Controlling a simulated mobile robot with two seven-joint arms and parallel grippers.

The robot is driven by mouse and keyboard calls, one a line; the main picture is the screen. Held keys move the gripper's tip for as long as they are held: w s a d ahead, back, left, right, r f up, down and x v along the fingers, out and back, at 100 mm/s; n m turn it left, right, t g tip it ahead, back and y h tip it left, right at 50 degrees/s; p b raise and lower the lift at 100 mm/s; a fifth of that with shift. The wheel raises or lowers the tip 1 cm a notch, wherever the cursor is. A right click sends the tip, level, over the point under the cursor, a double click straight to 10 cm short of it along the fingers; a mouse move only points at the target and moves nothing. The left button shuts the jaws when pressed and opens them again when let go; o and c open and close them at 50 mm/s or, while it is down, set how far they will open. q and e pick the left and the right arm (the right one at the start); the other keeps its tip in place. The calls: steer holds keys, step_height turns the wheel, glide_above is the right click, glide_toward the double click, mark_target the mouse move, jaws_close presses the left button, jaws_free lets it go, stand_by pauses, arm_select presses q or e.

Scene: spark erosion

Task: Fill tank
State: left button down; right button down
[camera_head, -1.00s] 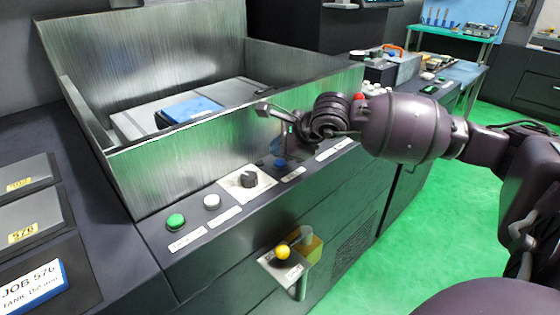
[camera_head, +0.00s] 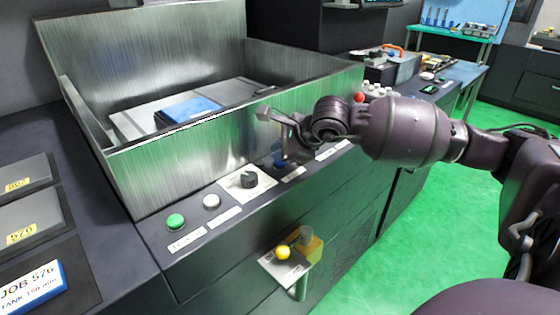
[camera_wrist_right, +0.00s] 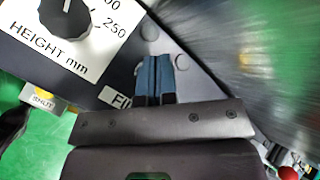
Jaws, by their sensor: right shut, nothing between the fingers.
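The metal-walled tank (camera_head: 215,150) stands on the machine; a grey block with a blue piece (camera_head: 187,111) shows inside, and I see no liquid. The dial (camera_wrist_right: 65,15) also shows there. My left gripper is out of view.
A job card (camera_head: 32,287) reads JOB 576, TANK 150 mm. A yellow-ball lever (camera_head: 283,252) sticks out below the panel. A red button (camera_head: 359,97) is right of the tank. Green floor (camera_head: 400,240) is clear at the right.

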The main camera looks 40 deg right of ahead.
mark_target(280, 163)
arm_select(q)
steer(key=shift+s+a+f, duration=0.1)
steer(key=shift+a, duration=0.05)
arm_select(e)
steer(key=shift+f, duration=0.2)
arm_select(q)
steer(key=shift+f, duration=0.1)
arm_select(e)
steer(key=shift+f, duration=0.3)
stand_by(0.5)
steer(key=shift+r, duration=0.1)
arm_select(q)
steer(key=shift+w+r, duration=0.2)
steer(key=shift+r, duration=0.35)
arm_select(e)
steer(key=shift+r, duration=0.85)
